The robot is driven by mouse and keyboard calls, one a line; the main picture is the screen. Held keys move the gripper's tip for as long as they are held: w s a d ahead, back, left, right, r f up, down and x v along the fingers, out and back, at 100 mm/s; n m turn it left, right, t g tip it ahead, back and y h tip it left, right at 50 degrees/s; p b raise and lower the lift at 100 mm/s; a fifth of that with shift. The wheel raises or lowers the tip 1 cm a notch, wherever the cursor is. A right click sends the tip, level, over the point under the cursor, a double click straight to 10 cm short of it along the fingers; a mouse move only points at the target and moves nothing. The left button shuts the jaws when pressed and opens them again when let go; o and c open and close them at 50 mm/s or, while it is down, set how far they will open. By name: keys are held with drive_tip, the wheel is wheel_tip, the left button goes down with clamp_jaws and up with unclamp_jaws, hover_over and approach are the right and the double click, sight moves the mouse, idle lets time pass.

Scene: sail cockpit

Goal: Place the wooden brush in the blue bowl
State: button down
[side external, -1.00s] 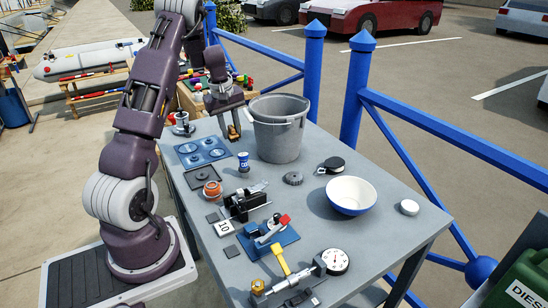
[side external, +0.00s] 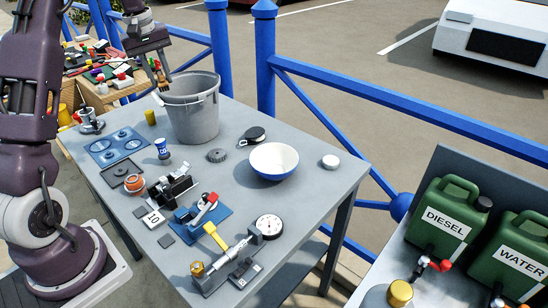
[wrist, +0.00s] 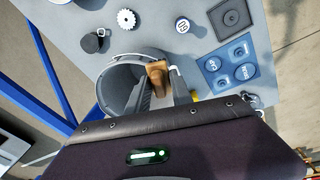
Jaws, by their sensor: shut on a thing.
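The wooden brush (side external: 164,83) is held between the fingers of my gripper (side external: 157,77), at the upper left of the side external view. My gripper is shut on it, above the table and by the rim of the grey bucket (side external: 195,118). In the wrist view the brush (wrist: 156,75) shows as a brown block between the fingers, overlapping the bucket's edge; its lower part is hard to see. The blue bowl (side external: 273,161), blue outside and white inside, stands upright and empty on the table, right of the bucket and well apart from my gripper.
A dial gauge (side external: 268,227), clamps and a blue plate (side external: 118,146) fill the front and left. A blue railing (side external: 400,115) runs behind the table.

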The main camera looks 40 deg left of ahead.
drive_tip(key=w+d+m+h, duration=0.1)
drive_tip(key=w+d+m, duration=0.7)
drive_tip(key=d, duration=0.6)
drive_tip(key=m, duration=0.6)
hover_over(276, 171)
drive_tip(key=shift+g+h, duration=0.3)
drive_tip(key=shift+h, duration=0.1)
drive_tip(key=f, duration=2.1)
drive_tip(key=shift+s+a, duration=0.25)
drive_tip(key=shift+s, duration=0.05)
drive_tip(key=c, duration=1.4)
unclamp_jaws()
drive_tip(key=shift+f, duration=0.1)
wheel_tip(276, 171, up, 12)
drive_tip(key=s+a, duration=0.1)
drive_tip(key=shift+a, duration=0.25)
